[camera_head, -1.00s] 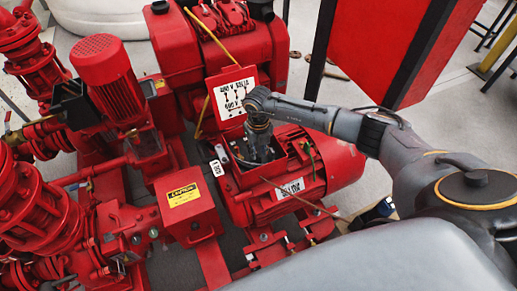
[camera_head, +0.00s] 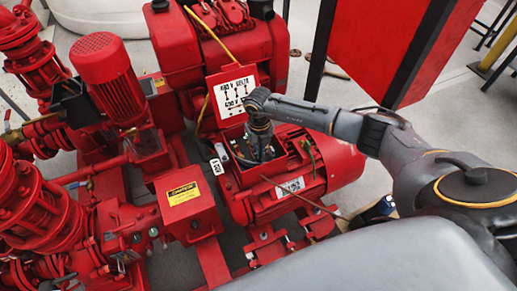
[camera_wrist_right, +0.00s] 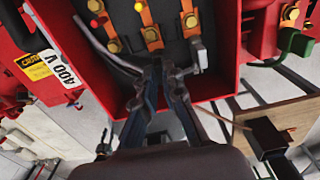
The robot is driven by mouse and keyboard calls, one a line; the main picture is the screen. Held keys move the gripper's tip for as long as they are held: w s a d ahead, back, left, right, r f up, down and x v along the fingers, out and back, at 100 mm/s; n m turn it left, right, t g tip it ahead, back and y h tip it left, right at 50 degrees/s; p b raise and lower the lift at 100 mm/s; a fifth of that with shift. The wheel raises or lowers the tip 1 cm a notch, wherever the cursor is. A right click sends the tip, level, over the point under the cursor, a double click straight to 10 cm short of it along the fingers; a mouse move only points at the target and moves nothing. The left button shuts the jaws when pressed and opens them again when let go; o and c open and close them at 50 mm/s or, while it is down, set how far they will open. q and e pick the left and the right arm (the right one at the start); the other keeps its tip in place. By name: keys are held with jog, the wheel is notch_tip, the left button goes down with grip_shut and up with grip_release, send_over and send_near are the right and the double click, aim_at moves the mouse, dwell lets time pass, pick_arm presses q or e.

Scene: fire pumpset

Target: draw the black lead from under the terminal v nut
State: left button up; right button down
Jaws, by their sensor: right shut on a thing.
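The open red terminal box (camera_wrist_right: 225,20) fills the top of the right wrist view. Inside it are copper link bars (camera_wrist_right: 150,30) with brass nuts (camera_wrist_right: 190,20). I cannot tell which nut is terminal V. A dark grey-black lead (camera_wrist_right: 110,60) runs from the box's upper left down to my right gripper (camera_wrist_right: 163,70), whose fingers are shut on it. In the head view this gripper (camera_head: 262,152) points down into the box on top of the red motor; its fingertips are hard to make out. My left gripper is not in view.
A grey-white piece (camera_wrist_right: 198,52) stands just right of the fingers. The raised lid with a wiring label (camera_head: 236,92) stands behind the box. A white "400 V" tag (camera_wrist_right: 58,70) hangs at the left. A red box with a yellow caution label (camera_head: 184,193) is left of the motor.

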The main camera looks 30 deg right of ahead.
jog(key=shift+s+r+p, duration=0.1)
jog(key=shift+s+p, duration=0.8)
jog(key=shift+s, duration=0.15)
jog(key=shift+s, duration=0.1)
notch_tip(320, 180, up, 10)
jog(key=p, duration=0.8)
